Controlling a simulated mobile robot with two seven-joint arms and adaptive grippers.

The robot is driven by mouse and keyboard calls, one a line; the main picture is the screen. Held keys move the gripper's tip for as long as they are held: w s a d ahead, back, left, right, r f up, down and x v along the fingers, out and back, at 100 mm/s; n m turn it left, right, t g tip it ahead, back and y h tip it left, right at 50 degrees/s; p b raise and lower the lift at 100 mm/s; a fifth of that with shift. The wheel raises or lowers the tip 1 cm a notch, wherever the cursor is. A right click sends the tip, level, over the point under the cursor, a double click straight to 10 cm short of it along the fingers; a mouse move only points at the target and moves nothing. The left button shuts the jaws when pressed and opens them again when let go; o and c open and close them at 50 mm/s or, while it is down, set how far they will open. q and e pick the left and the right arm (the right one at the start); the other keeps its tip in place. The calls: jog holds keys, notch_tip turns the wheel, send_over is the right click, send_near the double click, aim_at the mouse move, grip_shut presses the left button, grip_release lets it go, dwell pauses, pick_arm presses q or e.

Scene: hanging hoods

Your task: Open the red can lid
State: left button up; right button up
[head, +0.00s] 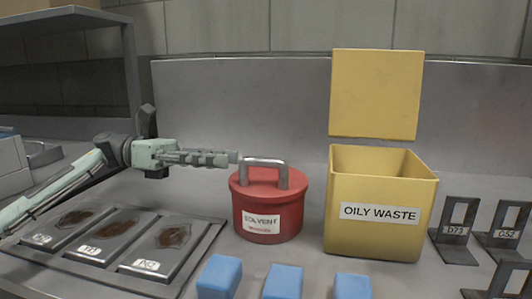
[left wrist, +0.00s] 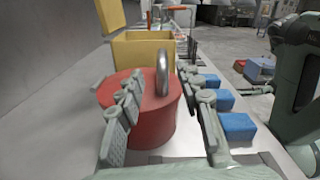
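The red can (head: 268,222) labelled SOLVENT stands upright on the grey counter. Its red lid (head: 249,184) is on top, with a grey arched handle (head: 263,162). My left gripper (head: 236,158) comes in from the left at handle height, its tips by the left side of the handle. In the left wrist view the fingers (left wrist: 167,95) are spread apart, with the handle (left wrist: 163,68) ahead, between their directions. The gripper looks empty; whether a finger touches the handle I cannot tell.
A yellow OILY WASTE bin (head: 378,232) stands right of the can, its yellow lid (head: 376,94) raised upright. Several blue blocks (head: 283,281) sit in front. A tray (head: 205,246) of stained plates lies left. Metal stands (head: 459,232) are at right.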

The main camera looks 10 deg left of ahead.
aim_at(255, 160)
pick_arm(q)
jog(key=d, duration=0.3)
jog(key=d+p, duration=0.1)
jog(key=d, duration=0.3)
jog(key=shift+s+r, duration=0.2)
jog(key=shift+d+f+p, duration=0.1)
jog(key=shift+d+p, duration=0.2)
jog(key=shift+d, duration=0.1)
pick_arm(e)
notch_tip(255, 160, down, 4)
jog(key=shift+s+a+r, duration=0.1)
jog(key=shift+r, duration=0.05)
pick_arm(q)
jog(key=shift+c, duration=0.5)
grip_shut()
jog(key=shift+w, duration=0.1)
